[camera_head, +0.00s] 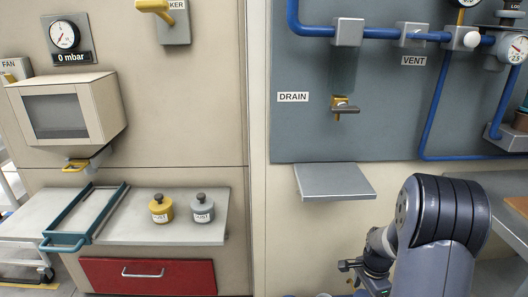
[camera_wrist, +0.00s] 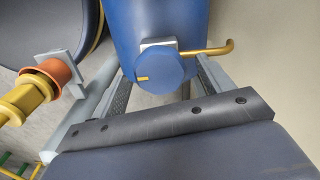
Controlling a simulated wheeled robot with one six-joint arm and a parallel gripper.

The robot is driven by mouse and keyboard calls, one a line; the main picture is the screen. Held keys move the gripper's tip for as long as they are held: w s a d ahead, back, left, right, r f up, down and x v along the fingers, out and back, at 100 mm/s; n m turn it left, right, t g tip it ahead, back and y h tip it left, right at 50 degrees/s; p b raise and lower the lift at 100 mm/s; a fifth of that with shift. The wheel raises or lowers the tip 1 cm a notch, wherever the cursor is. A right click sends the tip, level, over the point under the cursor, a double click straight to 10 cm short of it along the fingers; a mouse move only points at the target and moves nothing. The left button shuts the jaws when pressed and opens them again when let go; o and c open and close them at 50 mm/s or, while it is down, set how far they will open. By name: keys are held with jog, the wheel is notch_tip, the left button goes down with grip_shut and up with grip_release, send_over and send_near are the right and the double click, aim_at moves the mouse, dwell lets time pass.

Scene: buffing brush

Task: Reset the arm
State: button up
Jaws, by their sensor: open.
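My gripper (camera_head: 351,274) is low at the right of the head view, beside the bulky grey arm link. It points toward the left and sits in front of the lower wall, below the small grey shelf (camera_head: 334,181). In the wrist view its two fingers (camera_wrist: 163,75) stand apart, with nothing held between them. A blue cylinder (camera_wrist: 160,72) with a bent yellow handle (camera_wrist: 215,50) shows beyond and between the fingers. I cannot tell from the picture how far off it is. My forearm is bent and partly hides the lower right of the head view.
A grey ledge (camera_head: 140,231) at left holds a yellow pot (camera_head: 160,210), a grey pot (camera_head: 202,210) and a teal frame (camera_head: 85,218). A red drawer (camera_head: 148,277) is below. Blue pipes (camera_head: 433,100) run on the right panel. An orange cup-like part (camera_wrist: 58,72) shows at left in the wrist view.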

jog(key=n+b, duration=0.1)
jog(key=n, duration=0.2)
jog(key=shift+n, duration=0.4)
jog(key=n+b, duration=0.1)
jog(key=n, duration=0.3)
jog(key=shift+f+b, duration=0.1)
jog(key=shift+b, duration=0.2)
jog(key=n+b, duration=0.2)
jog(key=n, duration=0.1)
jog(key=shift+n, duration=0.4)
jog(key=n+b, duration=0.2)
jog(key=n, duration=0.1)
jog(key=shift+n, duration=0.3)
notch_tip(320, 180, up, 5)
jog(key=shift+p, duration=1)
